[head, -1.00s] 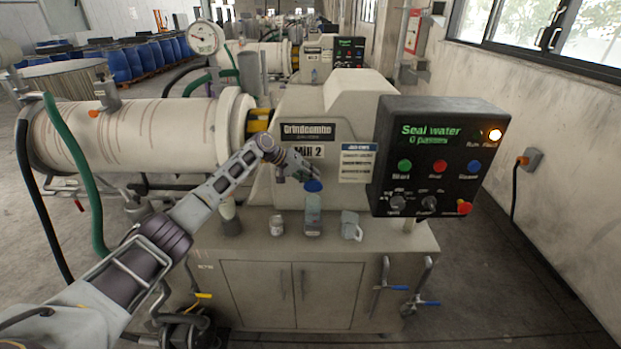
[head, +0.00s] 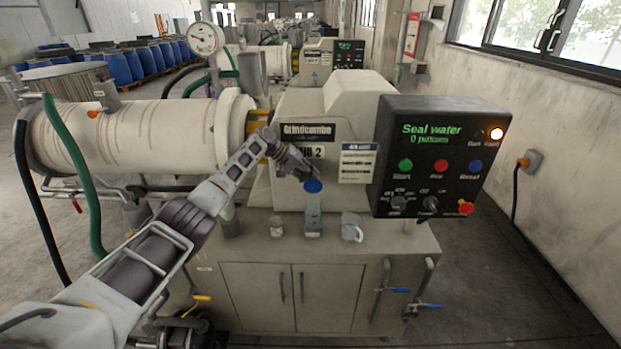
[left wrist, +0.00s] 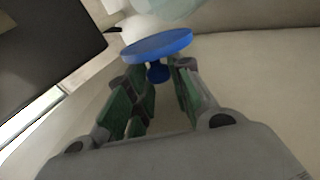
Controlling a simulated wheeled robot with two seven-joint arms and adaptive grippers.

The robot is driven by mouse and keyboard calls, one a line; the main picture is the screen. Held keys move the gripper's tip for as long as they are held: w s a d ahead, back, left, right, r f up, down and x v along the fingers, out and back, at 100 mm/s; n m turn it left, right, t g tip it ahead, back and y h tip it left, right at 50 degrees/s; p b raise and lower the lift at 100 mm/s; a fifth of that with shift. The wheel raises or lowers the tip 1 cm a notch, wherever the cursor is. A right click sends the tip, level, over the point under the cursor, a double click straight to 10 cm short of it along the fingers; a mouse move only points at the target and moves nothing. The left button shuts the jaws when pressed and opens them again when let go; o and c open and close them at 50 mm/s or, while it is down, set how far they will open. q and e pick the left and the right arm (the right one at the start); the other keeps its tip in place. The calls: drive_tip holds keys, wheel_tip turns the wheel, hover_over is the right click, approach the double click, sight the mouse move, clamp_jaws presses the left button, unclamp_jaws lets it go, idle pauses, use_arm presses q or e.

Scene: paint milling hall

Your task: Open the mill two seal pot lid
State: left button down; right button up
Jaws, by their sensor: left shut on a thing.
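The seal pot (head: 313,217) is a clear, upright vessel on the cabinet top in front of the machine labelled Mill 2. Its round blue lid (head: 313,186) is at the pot's mouth in the head view; I cannot tell whether a gap lies between them. My left gripper (head: 309,175) reaches down from the upper left and is shut on the lid's knob. The left wrist view shows the blue lid (left wrist: 157,44) just beyond the fingertips (left wrist: 156,76), with its small knob between them. A pale translucent shape, probably the pot (left wrist: 185,9), lies behind the lid.
The black control box (head: 437,157), reading "Seal water 0", juts out at the right. The cabinet (head: 290,262) is bare along its front edge.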

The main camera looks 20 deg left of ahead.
idle(0.4)
use_arm(q)
drive_tip(key=c, duration=1.3)
unclamp_jaws()
drive_tip(key=shift+a+r, duration=0.1)
drive_tip(key=shift+a, duration=0.05)
drive_tip(key=v, duration=1.1)
drive_tip(key=shift+a+r, duration=0.2)
drive_tip(key=shift+r, duration=0.05)
